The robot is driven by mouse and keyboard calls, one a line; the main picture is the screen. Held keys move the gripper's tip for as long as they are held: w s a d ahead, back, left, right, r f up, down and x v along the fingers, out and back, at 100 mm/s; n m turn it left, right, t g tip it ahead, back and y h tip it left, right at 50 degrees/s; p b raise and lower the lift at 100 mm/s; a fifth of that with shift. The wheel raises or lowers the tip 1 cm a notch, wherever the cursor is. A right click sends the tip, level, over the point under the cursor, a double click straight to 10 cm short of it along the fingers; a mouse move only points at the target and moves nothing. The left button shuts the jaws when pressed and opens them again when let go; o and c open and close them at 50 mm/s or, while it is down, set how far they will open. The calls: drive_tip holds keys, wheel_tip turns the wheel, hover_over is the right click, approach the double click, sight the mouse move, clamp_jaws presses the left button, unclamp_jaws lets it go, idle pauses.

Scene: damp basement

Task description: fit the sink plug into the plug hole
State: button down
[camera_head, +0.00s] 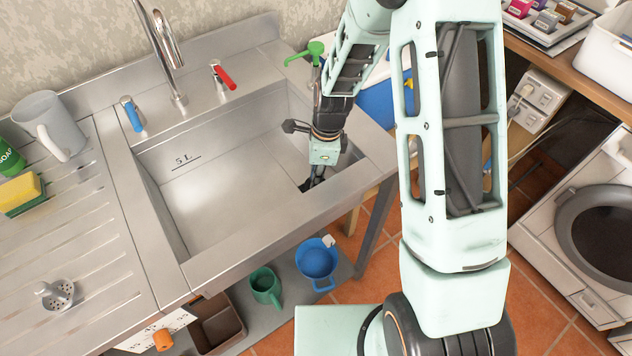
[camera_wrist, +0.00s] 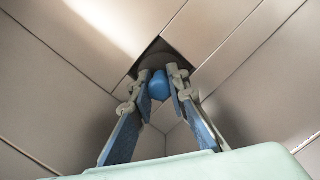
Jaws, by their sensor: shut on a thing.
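My gripper (camera_head: 315,183) reaches down into the right front corner of the steel sink basin (camera_head: 215,195). In the wrist view its two fingers (camera_wrist: 160,84) close on a rounded blue piece (camera_wrist: 158,86), which appears to be the sink plug's grip. A dark rounded shape (camera_wrist: 157,60) lies just past the fingertips, in a dark square-cornered recess; it may be the plug's body. In the head view the fingers and wrist hide the plug. A dark patch (camera_head: 306,186) shows beside the fingertips. I cannot make out the plug hole's rim or whether the plug touches it.
The tap (camera_head: 165,55) stands behind the basin with blue (camera_head: 131,113) and red (camera_head: 223,77) handles.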

drive_tip(key=shift+f, duration=1.15)
drive_tip(key=shift+f, duration=0.2)
drive_tip(key=c, duration=1.9)
unclamp_jaws()
drive_tip(key=shift+r, duration=0.1)
drive_tip(key=r, duration=0.4)
drive_tip(key=d+r, duration=0.1)
drive_tip(key=r, duration=0.7)
drive_tip(key=shift+d+r+p, duration=0.1)
drive_tip(key=shift+d+p, duration=0.1)
drive_tip(key=shift+p, duration=0.1)
